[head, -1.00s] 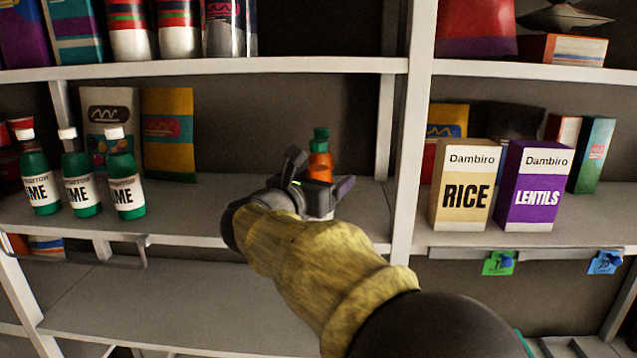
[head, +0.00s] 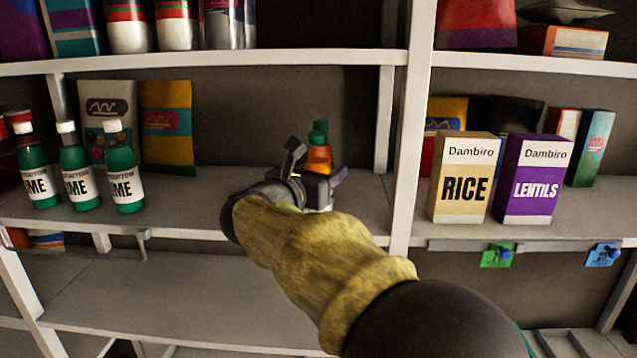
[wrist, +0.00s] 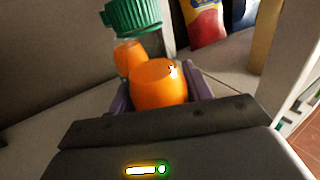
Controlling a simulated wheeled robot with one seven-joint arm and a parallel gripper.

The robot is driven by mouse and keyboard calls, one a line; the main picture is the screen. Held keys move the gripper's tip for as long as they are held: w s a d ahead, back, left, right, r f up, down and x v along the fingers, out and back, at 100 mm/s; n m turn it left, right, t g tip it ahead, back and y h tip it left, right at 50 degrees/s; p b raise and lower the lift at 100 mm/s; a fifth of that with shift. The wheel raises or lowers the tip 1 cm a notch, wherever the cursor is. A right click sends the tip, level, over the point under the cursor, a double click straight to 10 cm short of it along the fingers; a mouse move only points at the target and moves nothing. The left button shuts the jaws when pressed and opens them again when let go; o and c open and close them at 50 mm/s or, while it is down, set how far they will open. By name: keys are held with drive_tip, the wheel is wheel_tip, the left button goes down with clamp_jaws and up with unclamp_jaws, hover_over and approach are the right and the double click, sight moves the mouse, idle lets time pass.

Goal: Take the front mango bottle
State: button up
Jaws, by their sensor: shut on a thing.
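An orange mango bottle with a green cap (head: 319,157) stands on the middle shelf, left of the white upright. My gripper (wrist: 158,98) is around it and shut on it; the orange body also shows between the purple fingers in the wrist view (wrist: 160,84). A green cap (wrist: 133,15) shows above and left of this body.
Several green lime bottles (head: 121,170) stand at the left, with two packs (head: 168,125) behind. The middle shelf (head: 190,210) is bare between them and my gripper. A white upright (head: 408,130) stands close on the right. Beyond it are rice (head: 463,178) and lentils (head: 532,180) boxes.

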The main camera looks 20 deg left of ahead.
wheel_tip(320, 180, up, 10)
drive_tip(key=shift+w+f+b, duration=0.1)
drive_tip(key=shift+b, duration=0.65)
drive_tip(key=shift+d, duration=0.1)
